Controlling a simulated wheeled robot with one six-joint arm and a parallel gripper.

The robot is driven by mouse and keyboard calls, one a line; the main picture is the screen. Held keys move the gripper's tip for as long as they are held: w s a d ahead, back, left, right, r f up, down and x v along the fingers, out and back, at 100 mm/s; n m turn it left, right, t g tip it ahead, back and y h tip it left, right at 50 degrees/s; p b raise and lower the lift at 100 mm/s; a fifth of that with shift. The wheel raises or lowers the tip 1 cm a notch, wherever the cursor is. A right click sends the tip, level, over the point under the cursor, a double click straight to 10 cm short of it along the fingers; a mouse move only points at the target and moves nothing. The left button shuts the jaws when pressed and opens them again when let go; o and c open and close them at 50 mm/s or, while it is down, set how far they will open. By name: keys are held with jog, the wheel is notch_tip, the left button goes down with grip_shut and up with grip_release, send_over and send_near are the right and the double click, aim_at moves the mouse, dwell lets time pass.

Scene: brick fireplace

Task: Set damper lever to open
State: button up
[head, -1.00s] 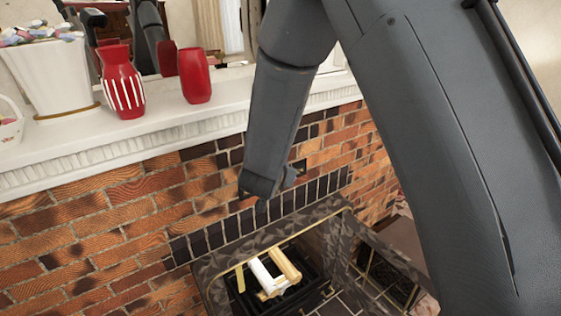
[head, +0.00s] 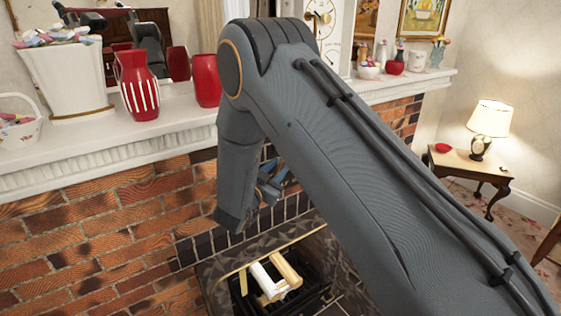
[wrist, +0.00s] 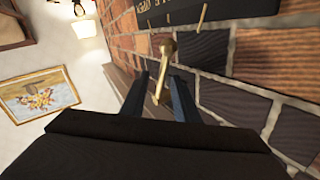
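The damper lever (wrist: 159,83) is a brass rod with a round end on the brick face, seen in the wrist view. A dark plate (wrist: 220,9) with gold lettering, in which "OPEN" can be read, is fixed to the bricks beside it. My gripper (wrist: 158,92) is open, with one blue-grey finger on each side of the rod in the picture and gaps showing on both sides. I cannot tell how deep the rod sits between them. In the head view my gripper (head: 271,186) is near the bricks above the firebox; my arm hides the lever and plate.
The white mantel (head: 100,145) juts out above, holding red vases (head: 137,85) and a white planter (head: 66,78). The firebox below holds logs (head: 272,280). A side table (head: 470,165) with a lit lamp (head: 490,120) stands at the right.

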jog(key=shift+x, duration=0.95)
jog(key=shift+c, duration=0.3)
grip_shut()
